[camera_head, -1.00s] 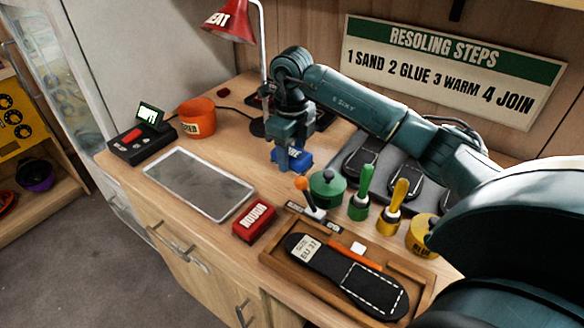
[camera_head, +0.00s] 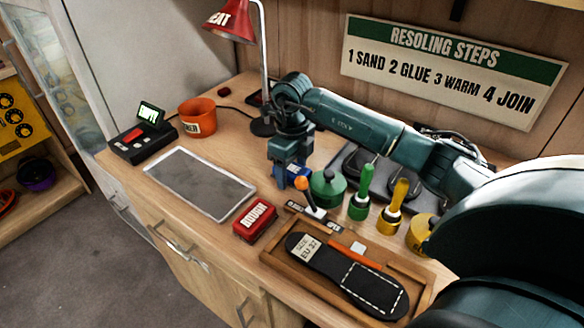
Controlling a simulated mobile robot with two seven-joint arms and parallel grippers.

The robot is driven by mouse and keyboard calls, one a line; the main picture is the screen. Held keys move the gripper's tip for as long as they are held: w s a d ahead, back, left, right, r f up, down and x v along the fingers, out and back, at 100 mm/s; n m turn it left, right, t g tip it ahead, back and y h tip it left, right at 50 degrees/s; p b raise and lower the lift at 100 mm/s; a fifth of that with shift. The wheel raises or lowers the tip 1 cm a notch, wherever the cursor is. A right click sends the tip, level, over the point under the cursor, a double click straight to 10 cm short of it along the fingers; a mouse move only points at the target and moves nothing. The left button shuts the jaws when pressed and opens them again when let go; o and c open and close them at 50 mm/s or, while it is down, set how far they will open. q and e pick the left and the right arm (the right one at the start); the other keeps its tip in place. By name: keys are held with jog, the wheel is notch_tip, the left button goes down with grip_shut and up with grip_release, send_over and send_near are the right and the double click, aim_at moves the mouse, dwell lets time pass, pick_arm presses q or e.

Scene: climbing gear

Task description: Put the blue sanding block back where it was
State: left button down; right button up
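The blue sanding block (camera_head: 298,171) is at the middle of the workbench, behind and left of the green pot (camera_head: 328,188). It is partly hidden by my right gripper (camera_head: 288,178), which points down from above with its fingers around it. The gripper appears shut on the block. Whether the block's underside touches the bench cannot be told. A red block marked ROUGH (camera_head: 255,220) sits near the front edge, right of the grey flat pad (camera_head: 200,184). My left gripper is out of view.
A wooden tray with a shoe sole (camera_head: 345,273) lies at the front right. Green (camera_head: 360,205) and yellow (camera_head: 391,215) handled tools stand near the pot. An orange bucket (camera_head: 197,118) and red lamp (camera_head: 231,20) are farther back. My arm hides part of the dark mat (camera_head: 345,160).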

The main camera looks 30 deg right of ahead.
aim_at(292, 168)
jog(key=shift+o, duration=0.4)
notch_tip(292, 168, up, 12)
jog(key=shift+r+b, duration=0.15)
jog(key=shift+b, duration=0.15)
dwell(0.5)
